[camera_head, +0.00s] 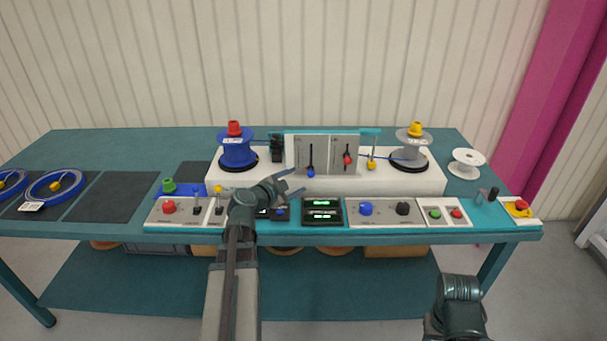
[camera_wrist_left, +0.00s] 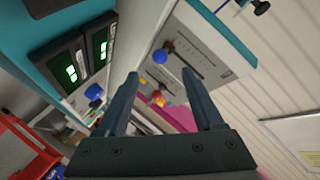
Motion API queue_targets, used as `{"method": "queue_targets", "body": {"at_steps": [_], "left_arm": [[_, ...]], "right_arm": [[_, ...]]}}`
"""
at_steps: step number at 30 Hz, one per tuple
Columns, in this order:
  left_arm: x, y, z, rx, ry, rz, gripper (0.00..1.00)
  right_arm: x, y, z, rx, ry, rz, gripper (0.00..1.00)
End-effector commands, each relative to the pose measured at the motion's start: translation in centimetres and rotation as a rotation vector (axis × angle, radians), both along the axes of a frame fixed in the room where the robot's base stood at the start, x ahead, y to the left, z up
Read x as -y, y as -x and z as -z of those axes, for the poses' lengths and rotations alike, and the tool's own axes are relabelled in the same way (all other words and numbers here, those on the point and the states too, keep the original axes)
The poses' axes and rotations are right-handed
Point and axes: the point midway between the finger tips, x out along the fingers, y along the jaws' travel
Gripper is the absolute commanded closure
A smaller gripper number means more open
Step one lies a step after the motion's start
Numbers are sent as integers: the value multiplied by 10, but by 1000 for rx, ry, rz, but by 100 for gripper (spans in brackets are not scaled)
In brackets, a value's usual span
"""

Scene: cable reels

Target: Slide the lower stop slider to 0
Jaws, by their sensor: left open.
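Two grey slider panels stand upright at the middle of the bench. The left panel (camera_head: 301,146) has a blue slider knob (camera_head: 311,173) low in its slot. The right panel (camera_head: 334,147) has a red slider knob (camera_head: 347,160) about midway. I cannot read which one is the lower stop. My left gripper (camera_head: 296,182) is open and empty, just in front and left of the blue knob, apart from it. In the left wrist view the blue knob (camera_wrist_left: 160,56) shows beyond the gap between the open fingers (camera_wrist_left: 158,75). My right gripper is out of view.
Below the panels are a green-lit display (camera_head: 322,211) and a console with blue and black knobs (camera_head: 384,209). A blue spool (camera_head: 237,150) stands left and a grey spool (camera_head: 409,151) right. A yellow-knobbed lever (camera_head: 371,164) stands right of the panels.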

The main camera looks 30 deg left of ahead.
Motion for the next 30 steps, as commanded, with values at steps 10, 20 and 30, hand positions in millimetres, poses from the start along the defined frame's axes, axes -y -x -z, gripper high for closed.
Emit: {"method": "queue_targets", "body": {"at_steps": [10, 20, 30], "left_arm": [[-2, 51, -15, -1, 0, -1, 31], [-2, 56, -16, -1, -1, 1, 31], [40, 44, -9, -72, 68, 75, 31]], "right_arm": [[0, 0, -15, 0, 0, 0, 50], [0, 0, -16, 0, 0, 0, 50], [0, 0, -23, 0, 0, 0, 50]]}}
